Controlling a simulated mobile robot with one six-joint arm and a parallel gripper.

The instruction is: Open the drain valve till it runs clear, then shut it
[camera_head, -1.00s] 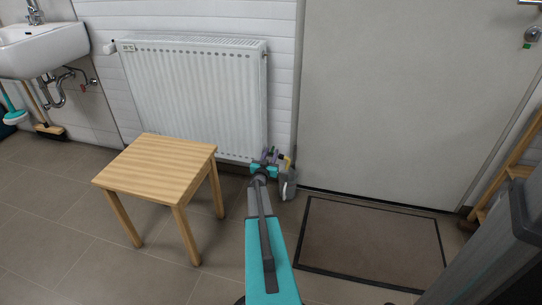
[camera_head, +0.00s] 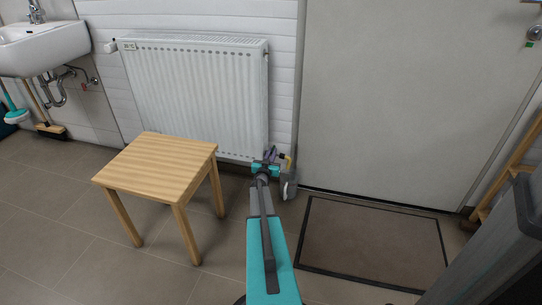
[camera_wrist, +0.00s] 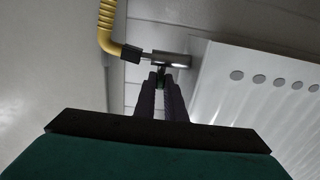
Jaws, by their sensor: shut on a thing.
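The drain valve (camera_wrist: 172,60) is a small metal fitting by the radiator's lower right corner, seen in the wrist view. In the head view my gripper (camera_head: 269,154) is low by the wall. The fingers hide most of the handle, so its turn angle is unclear. No water flow can be made out.
A white radiator (camera_head: 195,95) hangs on the wall, with a wooden stool (camera_head: 158,165) in front. A grey container (camera_head: 290,186) stands under the hose beside the door (camera_head: 405,100). A doormat (camera_head: 370,240) lies right of my arm.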

